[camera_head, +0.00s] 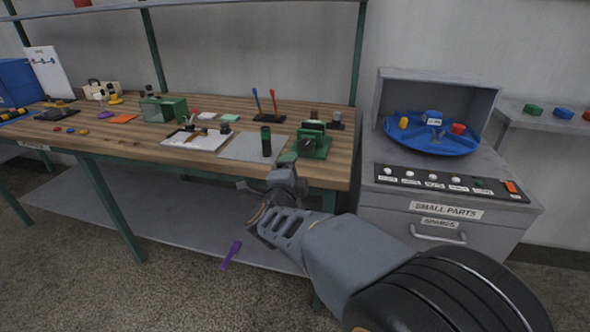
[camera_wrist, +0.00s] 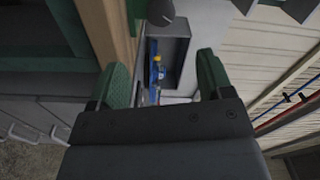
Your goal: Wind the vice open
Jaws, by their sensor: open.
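The green vice (camera_head: 315,146) stands on the workbench near its front right corner, with dark jaws on top and a dark round part on its front. My gripper (camera_head: 287,163) is just in front of and below it at the bench edge, apart from it as far as I can tell. In the wrist view my gripper (camera_wrist: 164,72) has its two green fingers spread wide, with nothing between them. A grey rounded end (camera_wrist: 160,11) shows beyond the fingers at the top; I cannot tell if it is the vice's handle.
The wooden workbench (camera_head: 90,139) carries a dark cylinder (camera_head: 266,141) left of the vice, a grey mat (camera_head: 240,148) and upright red and blue tools (camera_head: 264,103). A grey drawer cabinet (camera_head: 384,222) with a blue tray (camera_head: 392,130) stands close right. A purple item (camera_head: 231,254) lies below.

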